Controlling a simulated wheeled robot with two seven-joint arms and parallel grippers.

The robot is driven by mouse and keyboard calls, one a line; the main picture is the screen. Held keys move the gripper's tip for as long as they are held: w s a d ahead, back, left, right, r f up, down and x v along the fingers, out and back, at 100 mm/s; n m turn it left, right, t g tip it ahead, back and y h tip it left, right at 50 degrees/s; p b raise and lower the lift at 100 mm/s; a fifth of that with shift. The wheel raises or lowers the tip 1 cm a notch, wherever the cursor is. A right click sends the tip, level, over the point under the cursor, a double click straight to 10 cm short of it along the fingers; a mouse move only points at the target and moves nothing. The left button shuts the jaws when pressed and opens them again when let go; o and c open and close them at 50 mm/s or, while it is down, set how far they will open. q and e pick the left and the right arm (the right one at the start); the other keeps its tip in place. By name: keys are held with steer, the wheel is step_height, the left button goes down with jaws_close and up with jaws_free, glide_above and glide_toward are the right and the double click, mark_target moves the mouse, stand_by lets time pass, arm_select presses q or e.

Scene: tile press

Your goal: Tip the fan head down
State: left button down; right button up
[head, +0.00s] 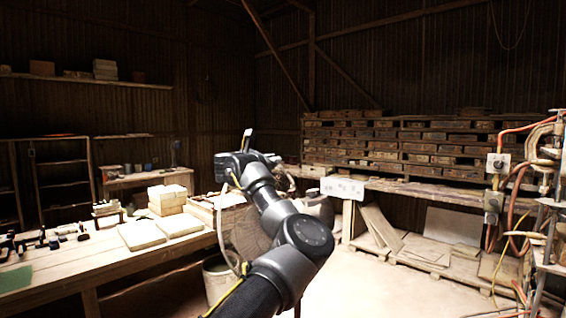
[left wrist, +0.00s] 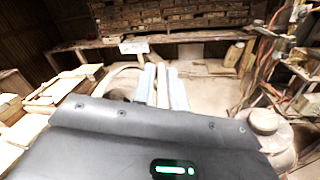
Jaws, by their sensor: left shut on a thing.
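The fan head looks to be the round, brownish cage (head: 246,236), largely hidden behind my left arm in the head view. Part of a rounded rim (left wrist: 122,80) shows just left of the fingers in the left wrist view. My left gripper (head: 247,142) is at the end of the raised arm, above the cage in the picture. In the left wrist view its pale fingers (left wrist: 162,88) are close together, shut on a narrow part that I take to be of the fan head. The exact contact and the tilt of the head are hard to make out. My right gripper is not in view.
A workbench (head: 150,264) with pale tiles (head: 142,235) and small tools stands at the left. A long bench with stacked wooden trays (head: 400,140) runs along the back. Pipes and hoses (head: 510,190) stand at the right. The floor (head: 375,290) in the middle is clear.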

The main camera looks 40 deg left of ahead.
arm_select(q)
steer(key=shift+s+a+f+n, duration=0.1)
steer(key=shift+a+f+n, duration=0.1)
steer(key=shift+a, duration=0.25)
steer(key=shift+s+a+f+n, duration=0.1)
steer(key=shift+a+f+n, duration=0.1)
steer(key=shift+a, duration=0.2)
steer(key=c, duration=1.5)
jaws_free()
steer(key=shift+w, duration=0.1)
steer(key=shift+s+f, duration=0.1)
steer(key=shift+s, duration=0.2)
steer(key=s+b, duration=0.1)
steer(key=s, duration=0.2)
steer(key=s+d+b, duration=0.1)
steer(key=s, duration=0.2)
steer(key=s+b, duration=0.1)
steer(key=s, duration=0.2)
steer(key=shift+s+d, duration=0.15)
steer(key=shift+d, duration=0.15)
steer(key=shift+s+d, duration=0.25)
steer(key=shift+s, duration=0.1)
steer(key=shift+s+a, duration=0.1)
